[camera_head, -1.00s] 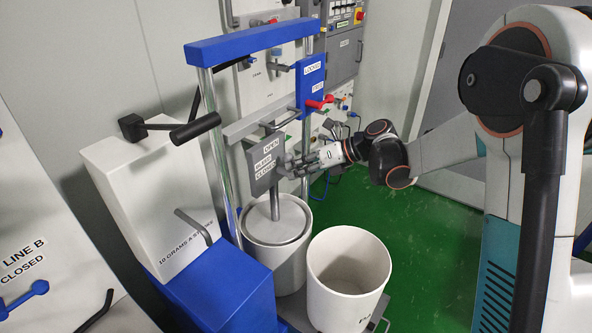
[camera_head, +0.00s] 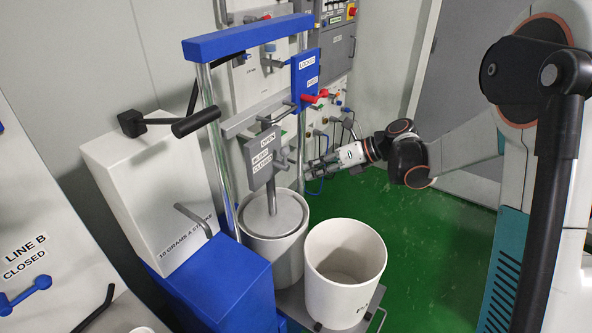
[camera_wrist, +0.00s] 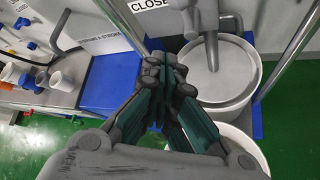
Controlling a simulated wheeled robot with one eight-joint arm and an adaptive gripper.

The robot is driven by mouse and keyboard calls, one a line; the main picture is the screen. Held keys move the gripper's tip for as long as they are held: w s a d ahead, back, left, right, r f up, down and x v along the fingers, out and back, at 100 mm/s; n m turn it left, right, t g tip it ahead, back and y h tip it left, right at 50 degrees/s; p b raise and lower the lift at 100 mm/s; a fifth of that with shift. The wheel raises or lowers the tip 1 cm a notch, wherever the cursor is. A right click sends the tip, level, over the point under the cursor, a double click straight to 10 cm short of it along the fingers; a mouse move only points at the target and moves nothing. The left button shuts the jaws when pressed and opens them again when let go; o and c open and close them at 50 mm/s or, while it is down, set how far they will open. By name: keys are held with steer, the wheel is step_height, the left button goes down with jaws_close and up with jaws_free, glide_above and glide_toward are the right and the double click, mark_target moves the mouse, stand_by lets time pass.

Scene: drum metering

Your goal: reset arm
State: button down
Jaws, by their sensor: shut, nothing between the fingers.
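My gripper (camera_head: 312,167) is shut and empty. In the head view it is in the air to the right of the grey valve plate (camera_head: 264,160) marked OPEN, BLEED and CLOSED, apart from it. In the wrist view my gripper (camera_wrist: 173,80) points toward the press, its two dark fingers together. My arm reaches in from the right side of the head view. The lidded white drum (camera_head: 255,240) stands under the valve plate, with a grey rod into its lid.
An open, empty white drum (camera_head: 325,290) stands in front, on a grey base. A blue-topped press frame (camera_head: 250,37) and a white box with a crank (camera_head: 140,175) stand left. A red handle (camera_head: 313,98) is on the blue LOCKED plate. Green floor (camera_head: 430,250) is clear at right.

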steer(key=s+d+r+n+t+h, duration=0.1)
steer(key=s+d+r+n+h, duration=0.2)
steer(key=s+n, duration=0.4)
steer(key=s+d+r+n+h, duration=0.1)
steer(key=s+r+n+h, duration=0.25)
steer(key=s+n, duration=0.35)
steer(key=s+d+n+t+h, duration=0.1)
steer(key=s+d+n+h, duration=0.1)
steer(key=s+n, duration=0.5)
steer(key=s+d+n+t+h, duration=0.2)
steer(key=s+d+n+h, duration=0.1)
steer(key=s+n, duration=0.4)
steer(key=shift+s+d+n, duration=0.4)
steer(key=shift+s+d, duration=0.4)
